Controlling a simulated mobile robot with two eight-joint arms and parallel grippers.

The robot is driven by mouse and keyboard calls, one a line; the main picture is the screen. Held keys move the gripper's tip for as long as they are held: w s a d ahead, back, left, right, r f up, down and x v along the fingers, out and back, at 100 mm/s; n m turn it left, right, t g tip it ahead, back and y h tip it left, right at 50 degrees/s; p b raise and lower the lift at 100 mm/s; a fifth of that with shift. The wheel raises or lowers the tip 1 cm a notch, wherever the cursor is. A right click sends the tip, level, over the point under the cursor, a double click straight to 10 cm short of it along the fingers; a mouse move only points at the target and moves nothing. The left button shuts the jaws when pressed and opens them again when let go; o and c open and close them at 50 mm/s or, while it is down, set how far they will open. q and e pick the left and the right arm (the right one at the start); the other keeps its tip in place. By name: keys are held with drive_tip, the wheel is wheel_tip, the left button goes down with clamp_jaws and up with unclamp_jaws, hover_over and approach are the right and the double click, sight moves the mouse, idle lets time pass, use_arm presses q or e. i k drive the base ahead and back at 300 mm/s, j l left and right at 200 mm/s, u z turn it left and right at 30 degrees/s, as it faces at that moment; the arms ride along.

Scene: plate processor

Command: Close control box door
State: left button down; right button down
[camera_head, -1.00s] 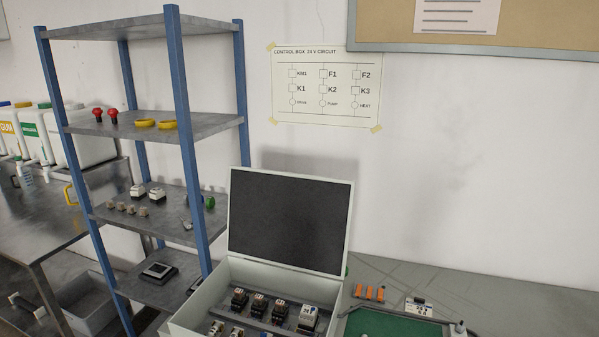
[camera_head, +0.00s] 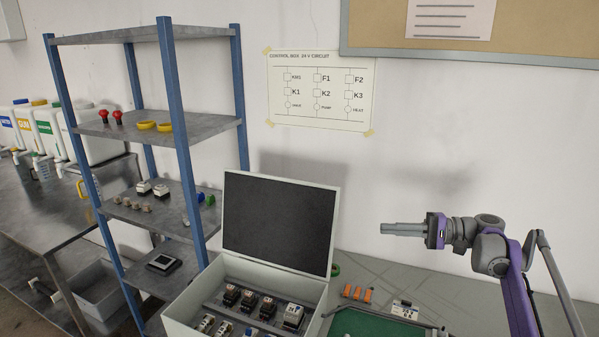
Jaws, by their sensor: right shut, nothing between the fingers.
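The control box (camera_head: 185,306) is a pale box in the lower middle of the head view. Its door (camera_head: 280,224), a dark panel with a pale frame, stands open and upright at the back of the box. Several relays (camera_head: 267,307) and other modules show inside. My right gripper (camera_head: 384,229) is shut and empty. It is in the air to the right of the door, apart from it, with its fingers pointing left. My left gripper is not in view.
A blue-posted shelf rack (camera_head: 172,100) stands close to the left of the box. A grey worktop (camera_head: 400,275) to the right holds orange pieces (camera_head: 357,293) and a green mat (camera_head: 375,324). A circuit sheet (camera_head: 320,90) hangs on the wall behind.

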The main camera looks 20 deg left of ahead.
sight(283, 223)
drive_tip(key=i+j, duration=0.3)
drive_tip(key=j, duration=0.15)
drive_tip(key=i+j, duration=0.35)
drive_tip(key=j, duration=0.1)
